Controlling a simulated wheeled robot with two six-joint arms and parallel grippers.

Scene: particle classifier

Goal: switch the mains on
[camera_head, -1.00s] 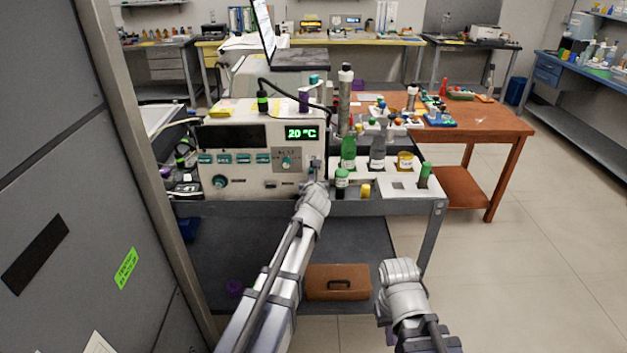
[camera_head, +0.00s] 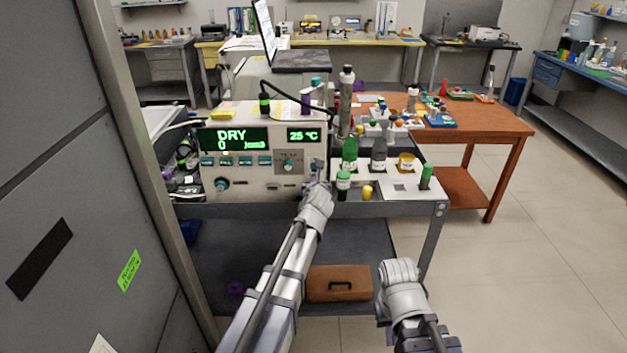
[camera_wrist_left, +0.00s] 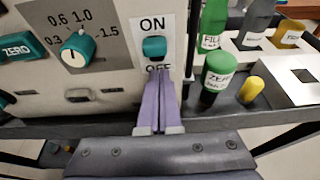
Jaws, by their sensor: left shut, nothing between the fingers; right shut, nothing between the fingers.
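The particle classifier (camera_head: 250,185) stands on the cart at the left. Its left display (camera_head: 235,139) shows green "DRY", "0" and a unit I cannot read surely; its small display (camera_head: 303,135) shows "25 °C". The teal mains switch (camera_wrist_left: 154,47) sits between the "ON" and "OFF" labels in the left wrist view. My left gripper (camera_wrist_left: 160,84) is shut and empty, its fingertips just below the switch, over the "OFF" label; I cannot tell whether they touch. In the head view my left gripper (camera_head: 316,182) is at the panel's right end. My right gripper (camera_head: 398,270) is low in front of the cart, its fingers hard to see.
Right of the gripper are a green-capped bottle (camera_wrist_left: 216,78) and a yellow-capped vial (camera_wrist_left: 251,89). A white holder (camera_head: 412,187) is farther right on the cart. A brown case (camera_head: 338,283) lies on the lower shelf. A grey cabinet (camera_head: 60,200) stands close at the left.

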